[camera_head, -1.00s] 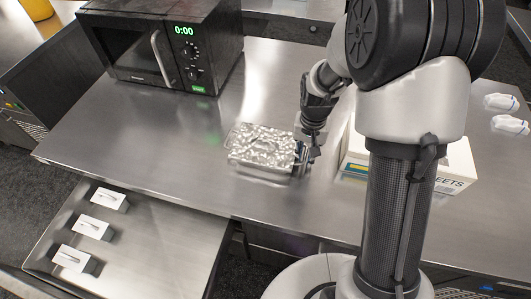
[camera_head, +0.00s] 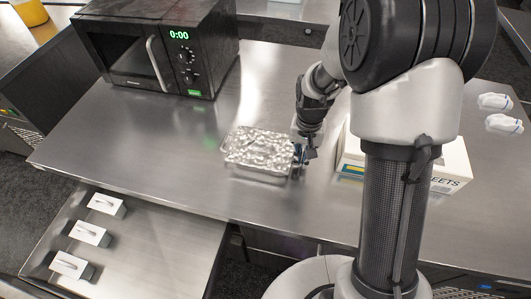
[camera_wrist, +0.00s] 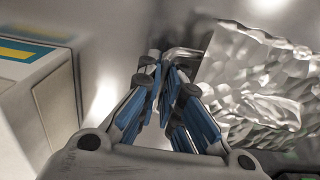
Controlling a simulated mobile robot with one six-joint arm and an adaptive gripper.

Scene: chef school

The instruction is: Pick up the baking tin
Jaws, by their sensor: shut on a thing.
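The baking tin (camera_head: 257,148) is a silvery, rectangular tin with a bumpy, shiny top, on the steel counter in the middle of the head view. In the wrist view the tin (camera_wrist: 262,88) fills the right side. My gripper (camera_head: 304,154) is at the tin's right end. In the wrist view my gripper (camera_wrist: 165,72) has blue-padded fingers closed together on the tin's end, near its thin handle. The exact contact is partly hidden by the fingers. I cannot tell whether the tin's base is clear of the counter.
A white box (camera_head: 447,168) stands just right of my gripper; it also shows at the left of the wrist view (camera_wrist: 40,100). A black microwave (camera_head: 160,50) stands at the back left. White wrapped items (camera_head: 503,124) lie far right. The counter (camera_head: 130,150) left of the tin is clear.

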